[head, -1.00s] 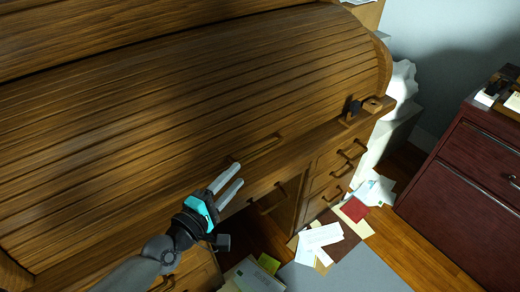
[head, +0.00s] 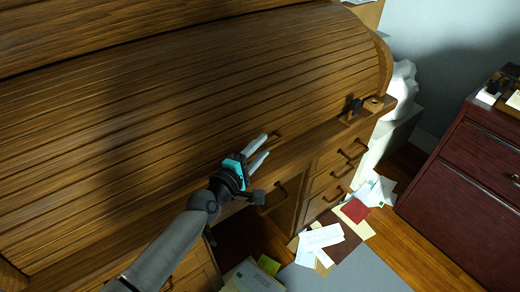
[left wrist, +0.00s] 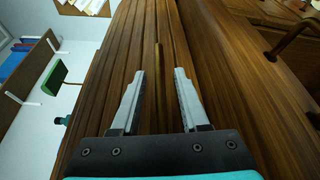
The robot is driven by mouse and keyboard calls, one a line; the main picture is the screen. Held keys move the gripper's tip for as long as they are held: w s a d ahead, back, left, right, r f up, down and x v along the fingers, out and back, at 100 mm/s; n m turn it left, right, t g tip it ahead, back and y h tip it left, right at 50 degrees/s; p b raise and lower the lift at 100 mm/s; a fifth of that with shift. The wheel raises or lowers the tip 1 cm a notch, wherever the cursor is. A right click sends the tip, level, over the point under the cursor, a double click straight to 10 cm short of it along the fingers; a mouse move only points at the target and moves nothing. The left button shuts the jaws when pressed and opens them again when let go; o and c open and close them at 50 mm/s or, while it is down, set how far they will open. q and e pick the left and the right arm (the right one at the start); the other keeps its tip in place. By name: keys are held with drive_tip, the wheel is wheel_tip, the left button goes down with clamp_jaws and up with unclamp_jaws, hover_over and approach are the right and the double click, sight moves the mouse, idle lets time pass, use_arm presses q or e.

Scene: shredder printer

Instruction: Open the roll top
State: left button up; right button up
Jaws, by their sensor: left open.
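The roll top (head: 190,105) of the wooden desk is a curved cover of brown slats and is down over the desk. A thin handle (head: 279,138) runs along its lower edge, partly hidden behind my left gripper. My left gripper (head: 265,148) is open and empty in front of that lower edge. In the left wrist view the gripper (left wrist: 160,85) points along the slats, and a narrow raised strip, likely the handle (left wrist: 158,60), lies between its fingers. I cannot tell whether they touch it. My right gripper is not in view.
Desk drawers (head: 325,187) with handles are below the roll top. Small items (head: 373,104) stand on the desk's right end. Papers (head: 320,238) lie on the floor. A dark red cabinet (head: 470,190) stands at the right.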

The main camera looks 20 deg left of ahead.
use_arm(q)
clamp_jaws()
idle(0.3)
idle(1.1)
